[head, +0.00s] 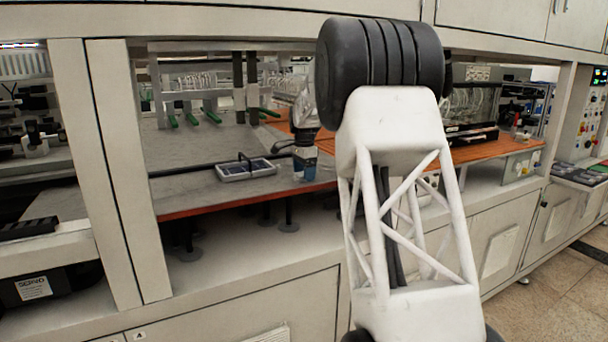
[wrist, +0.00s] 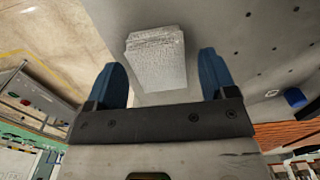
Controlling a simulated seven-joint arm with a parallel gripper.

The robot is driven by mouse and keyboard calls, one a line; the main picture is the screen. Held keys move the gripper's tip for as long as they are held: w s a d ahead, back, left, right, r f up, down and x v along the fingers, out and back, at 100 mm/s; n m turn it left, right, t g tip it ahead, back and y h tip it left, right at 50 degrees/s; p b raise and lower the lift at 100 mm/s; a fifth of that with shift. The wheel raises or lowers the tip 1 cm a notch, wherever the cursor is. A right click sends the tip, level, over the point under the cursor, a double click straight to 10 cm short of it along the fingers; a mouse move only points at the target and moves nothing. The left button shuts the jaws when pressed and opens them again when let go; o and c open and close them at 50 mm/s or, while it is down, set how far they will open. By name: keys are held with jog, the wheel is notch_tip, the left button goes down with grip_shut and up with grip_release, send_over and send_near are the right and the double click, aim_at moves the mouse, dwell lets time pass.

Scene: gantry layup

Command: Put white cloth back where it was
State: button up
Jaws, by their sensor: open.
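The white cloth (wrist: 155,60) shows in the wrist view as a thick, folded, textured block on a pale surface. It appears ahead of my gripper (wrist: 162,72), between the lines of its two blue fingers. The fingers are wide apart, with a gap between them and the cloth's sides in the picture. I cannot tell how far the cloth is from the fingertips. In the head view my gripper (head: 305,163) points down at the orange-edged worktop, partly behind my arm. I cannot make out the cloth there.
A grey tray with a dark handle (head: 246,169) stands on the worktop (head: 190,190), left of my gripper. Green-tipped racks (head: 195,118) stand behind. Upright frame posts (head: 125,170) bound the opening. A small blue object (wrist: 295,97) lies at the wrist view's right.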

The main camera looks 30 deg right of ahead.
notch_tip(320, 180, up, 11)
jog(key=shift+r, duration=0.2)
dwell(0.4)
dwell(0.7)
jog(key=s+a+n+t, duration=0.1)
jog(key=s+a+n, duration=0.3)
jog(key=s+a, duration=0.75)
jog(key=s+a+n, duration=0.5)
jog(key=s+a, duration=0.3)
jog(key=s, duration=0.7)
jog(key=s+a+f+n, duration=0.3)
jog(key=s+f, duration=0.2)
jog(key=s, duration=0.5)
jog(key=s+a+f+n+t, duration=0.1)
jog(key=s+a+f+n, duration=0.2)
jog(key=s, duration=0.7)
jog(key=s+a+f+n, duration=0.2)
jog(key=s+a+f, duration=0.2)
jog(key=s+f, duration=0.3)
jog(key=s, duration=0.4)
jog(key=shift+n+t, duration=0.3)
jog(key=shift+n, duration=0.1)
